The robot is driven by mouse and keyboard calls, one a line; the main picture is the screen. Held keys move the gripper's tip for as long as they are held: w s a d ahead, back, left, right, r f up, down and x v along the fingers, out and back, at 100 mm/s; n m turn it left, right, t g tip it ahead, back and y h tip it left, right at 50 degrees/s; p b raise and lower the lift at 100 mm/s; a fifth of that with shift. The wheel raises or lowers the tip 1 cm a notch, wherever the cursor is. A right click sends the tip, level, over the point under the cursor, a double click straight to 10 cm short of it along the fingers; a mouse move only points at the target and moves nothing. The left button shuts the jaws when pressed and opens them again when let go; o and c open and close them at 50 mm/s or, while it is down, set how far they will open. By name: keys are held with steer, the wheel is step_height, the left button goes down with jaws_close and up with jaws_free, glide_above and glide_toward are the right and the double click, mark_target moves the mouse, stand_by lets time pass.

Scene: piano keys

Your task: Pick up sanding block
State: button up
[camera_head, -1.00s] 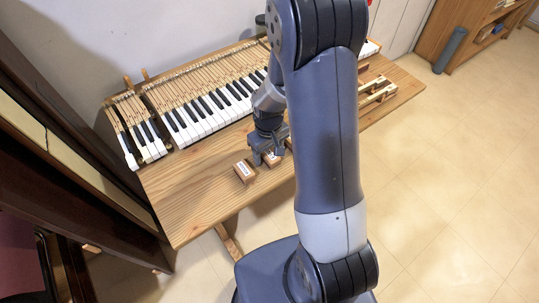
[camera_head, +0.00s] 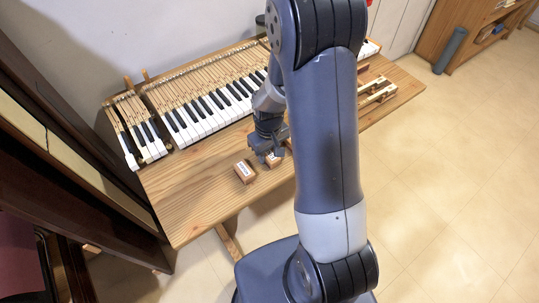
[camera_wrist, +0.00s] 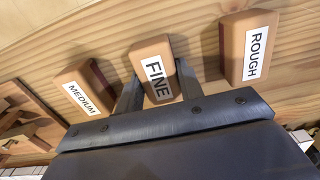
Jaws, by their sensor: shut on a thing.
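Three sanding blocks with white labels show in the wrist view. The block labelled FINE (camera_wrist: 154,55) is in the middle, the MEDIUM block (camera_wrist: 92,86) is at left, and the ROUGH block (camera_wrist: 249,46) is at right. My gripper (camera_wrist: 155,85) is shut on the FINE block, one finger on each side. In the head view my gripper (camera_head: 267,153) is low over the table, and the held block (camera_head: 273,160) shows just below it. A separate block (camera_head: 244,171) lies to its left on the wood. My arm hides part of the table.
The wooden table (camera_head: 190,208) carries a piano keyboard (camera_head: 205,112) along its back. Wooden parts (camera_head: 378,91) lie at the table's right end. The front left of the tabletop is clear.

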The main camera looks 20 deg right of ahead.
mark_target(269, 152)
step_height(269, 152, up, 10)
steer(key=shift+r, duration=0.1)
stand_by(0.4)
steer(key=o, duration=0.4)
steer(key=shift+c, duration=1.4)
steer(key=shift+d, duration=0.1)
